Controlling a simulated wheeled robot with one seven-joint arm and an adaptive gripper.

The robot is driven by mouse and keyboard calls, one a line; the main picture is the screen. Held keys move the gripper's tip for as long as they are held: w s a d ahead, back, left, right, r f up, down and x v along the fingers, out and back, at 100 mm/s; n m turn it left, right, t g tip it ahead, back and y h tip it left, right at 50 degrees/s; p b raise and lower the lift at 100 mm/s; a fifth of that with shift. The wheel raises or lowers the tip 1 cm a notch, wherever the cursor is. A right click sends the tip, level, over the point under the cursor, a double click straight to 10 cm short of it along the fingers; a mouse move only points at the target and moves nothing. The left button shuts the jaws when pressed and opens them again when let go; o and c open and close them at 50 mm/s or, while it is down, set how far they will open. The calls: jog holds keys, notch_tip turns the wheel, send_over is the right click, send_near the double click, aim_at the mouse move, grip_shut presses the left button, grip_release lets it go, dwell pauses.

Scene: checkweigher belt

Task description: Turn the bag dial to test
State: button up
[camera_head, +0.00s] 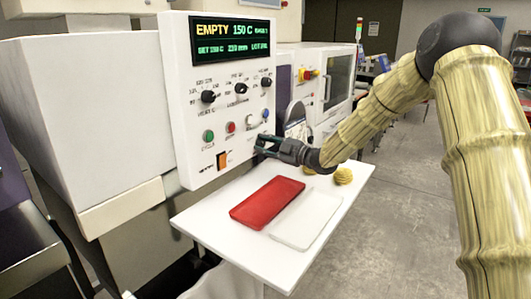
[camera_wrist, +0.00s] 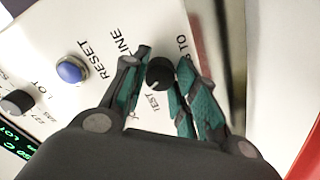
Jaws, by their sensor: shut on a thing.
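The bag dial (camera_wrist: 160,74) is a small black round knob on the white panel. In the wrist view, the words LINE and TEST and part of a third word show around it. A pale mark on the knob points down, slightly left, toward TEST. My gripper (camera_wrist: 163,80) has its teal-padded fingers on both sides of the knob and is shut on it. In the head view my gripper (camera_head: 262,145) is at the lower right of the control panel (camera_head: 180,70), and hides the knob there.
The blue RESET button (camera_wrist: 72,69) and the black LOT knob (camera_wrist: 17,100) are left of my fingers in the wrist view. Below my gripper, a white shelf (camera_head: 200,217) holds a red tray (camera_head: 267,203), a pale tray (camera_head: 305,218) and yellow round items (camera_head: 343,176).

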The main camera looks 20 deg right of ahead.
jog(key=shift+d+n+b, duration=0.1)
jog(key=shift+n+b, duration=0.3)
jog(key=shift+n, duration=0.1)
jog(key=o, duration=1)
jog(key=v, duration=1.2)
jog(key=shift+d, duration=0.1)
